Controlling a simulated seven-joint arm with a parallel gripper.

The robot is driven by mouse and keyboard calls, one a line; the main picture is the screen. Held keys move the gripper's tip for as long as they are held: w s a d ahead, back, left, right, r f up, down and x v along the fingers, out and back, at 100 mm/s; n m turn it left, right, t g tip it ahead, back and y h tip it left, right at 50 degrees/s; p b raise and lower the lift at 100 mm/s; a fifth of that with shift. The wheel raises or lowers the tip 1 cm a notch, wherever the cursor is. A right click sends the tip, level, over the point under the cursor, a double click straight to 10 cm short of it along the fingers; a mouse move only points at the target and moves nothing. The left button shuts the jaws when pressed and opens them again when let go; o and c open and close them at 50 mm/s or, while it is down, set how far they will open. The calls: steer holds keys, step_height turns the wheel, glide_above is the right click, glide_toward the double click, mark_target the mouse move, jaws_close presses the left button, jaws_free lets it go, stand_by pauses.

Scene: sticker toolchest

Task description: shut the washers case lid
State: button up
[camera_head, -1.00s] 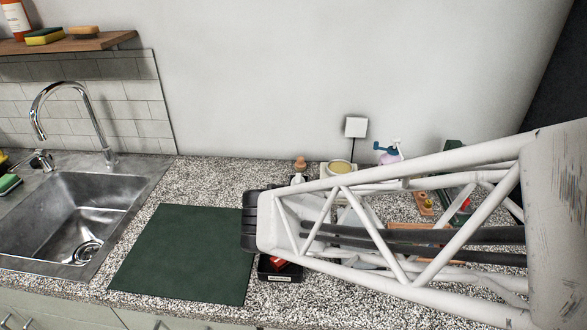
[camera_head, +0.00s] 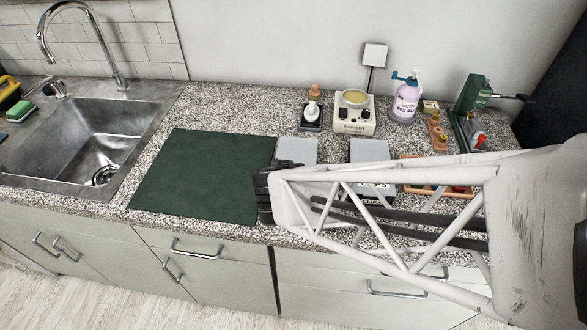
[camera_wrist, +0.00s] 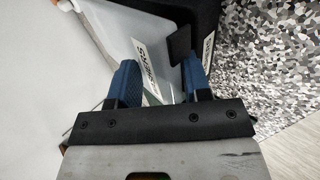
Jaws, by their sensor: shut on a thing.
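In the wrist view the two blue fingers of my gripper (camera_wrist: 160,72) are shut on the pale, see-through washers case lid (camera_wrist: 118,28). The lid is tilted, with a white label, partly legible, between the fingers. The black case body (camera_wrist: 203,18) is just beyond and to the right, with a dark tab beside the right finger. In the head view my arm hides the fingers and most of the case. A pale grey panel (camera_head: 297,151), apparently this lid, shows just behind my wrist.
A second case with a raised grey lid (camera_head: 369,150) stands to the right, partly behind my arm. The green mat (camera_head: 200,178) at left is clear.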

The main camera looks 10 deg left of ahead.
steer(key=shift+f, duration=0.15)
steer(key=o, duration=0.7)
steer(key=shift+o, duration=0.2)
steer(key=shift+w+r, duration=0.2)
steer(key=shift+r, duration=0.85)
steer(key=w+r+g, duration=0.6)
steer(key=w+r, duration=0.2)
steer(key=w, duration=0.4)
steer(key=w+r+g, duration=0.6)
steer(key=w+r, duration=0.3)
steer(key=w, duration=0.3)
steer(key=shift+a, duration=0.25)
stand_by(1.6)
